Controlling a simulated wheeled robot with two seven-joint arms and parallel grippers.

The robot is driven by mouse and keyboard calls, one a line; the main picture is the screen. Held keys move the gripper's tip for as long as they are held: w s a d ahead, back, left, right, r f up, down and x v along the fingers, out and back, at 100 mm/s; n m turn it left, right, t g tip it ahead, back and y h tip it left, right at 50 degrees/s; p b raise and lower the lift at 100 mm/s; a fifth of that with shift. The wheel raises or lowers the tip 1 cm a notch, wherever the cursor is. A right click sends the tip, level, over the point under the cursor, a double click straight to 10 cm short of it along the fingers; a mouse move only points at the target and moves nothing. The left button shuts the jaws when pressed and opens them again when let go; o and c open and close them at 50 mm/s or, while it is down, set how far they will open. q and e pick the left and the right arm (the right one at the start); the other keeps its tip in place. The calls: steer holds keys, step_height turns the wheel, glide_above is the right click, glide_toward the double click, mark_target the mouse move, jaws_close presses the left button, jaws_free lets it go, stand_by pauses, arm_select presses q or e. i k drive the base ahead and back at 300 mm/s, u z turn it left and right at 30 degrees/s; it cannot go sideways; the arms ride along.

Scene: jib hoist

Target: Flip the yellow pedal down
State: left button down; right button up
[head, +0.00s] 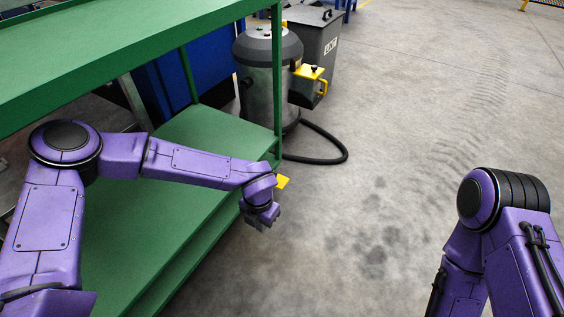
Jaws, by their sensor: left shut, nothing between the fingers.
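A small flat yellow piece (283,182), which looks like the yellow pedal, shows at the right end of the green bench, low by its leg. It is partly hidden behind my left wrist, and I cannot tell its tilt clearly. My left gripper (267,220) is shut and empty, pointing down just below and left of the yellow piece in the picture. I cannot tell whether they touch. My right arm shows at the right edge, but its gripper is out of view.
The green bench (120,40) has a top and a lower shelf (215,135) under my left arm. A grey vacuum (262,85) with a yellow-topped box (312,73) and a black hose (325,158) stands behind. A dark bin (322,45) stands farther back. The concrete floor at centre is clear.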

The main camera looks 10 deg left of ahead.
mark_target(282, 181)
steer(key=i, duration=0.95)
